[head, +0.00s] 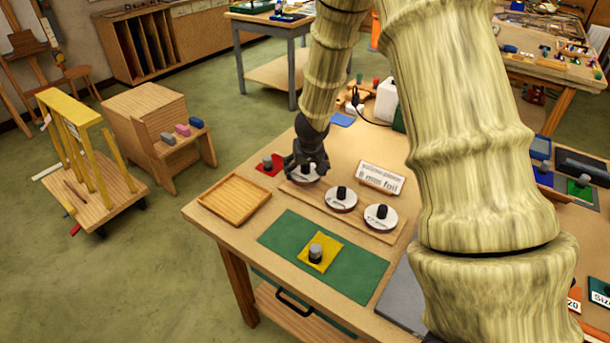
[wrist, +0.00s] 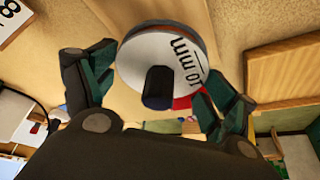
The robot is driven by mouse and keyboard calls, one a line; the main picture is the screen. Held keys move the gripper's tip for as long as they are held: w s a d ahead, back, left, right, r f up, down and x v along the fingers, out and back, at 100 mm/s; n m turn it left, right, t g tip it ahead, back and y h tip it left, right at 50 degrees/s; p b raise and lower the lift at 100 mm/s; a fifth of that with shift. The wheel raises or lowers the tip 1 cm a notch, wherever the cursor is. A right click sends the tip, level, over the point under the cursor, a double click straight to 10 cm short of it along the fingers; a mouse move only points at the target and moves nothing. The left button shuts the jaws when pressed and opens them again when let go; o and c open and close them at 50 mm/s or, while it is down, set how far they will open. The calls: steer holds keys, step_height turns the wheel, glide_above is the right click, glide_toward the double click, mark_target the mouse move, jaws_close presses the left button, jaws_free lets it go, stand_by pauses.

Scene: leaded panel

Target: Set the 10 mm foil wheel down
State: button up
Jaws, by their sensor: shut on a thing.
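The 10 mm foil wheel (wrist: 135,62) is a white disc with a dark knob, and its "10 mm" label reads clearly in the wrist view. My gripper (head: 306,166) is shut on it, with a finger on each side in the wrist view. In the head view the wheel (head: 304,179) shows partly below my gripper, over the left end of a wooden board (head: 361,222). I cannot tell whether it touches the board. Two similar wheels, one in the middle (head: 341,203) and one at the right (head: 381,219), sit on the board.
A sign reading "8 mm foil" (head: 381,178) stands behind the board. A red square (head: 262,170) with a grey knobbed piece is left of my gripper. An empty wooden tray (head: 235,202) lies front left. A green mat (head: 285,235) holds a yellow square (head: 327,262) with a grey piece.

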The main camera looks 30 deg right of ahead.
mark_target(306, 174)
steer(key=shift+w+f+b, duration=0.15)
steer(key=shift+f+b, duration=0.8)
steer(key=shift+f, duration=0.85)
steer(key=o, duration=0.8)
steer(key=shift+f, duration=0.1)
steer(key=shift+r, duration=0.7)
steer(key=p+v, duration=0.1)
steer(key=v, duration=0.2)
steer(key=p+v, duration=0.1)
steer(key=v, duration=0.3)
steer(key=p+v, duration=0.1)
steer(key=v, duration=0.3)
steer(key=shift+s+a+f+p, duration=0.1)
steer(key=shift+s+a+p, duration=0.05)
steer(key=shift+s+p, duration=0.15)
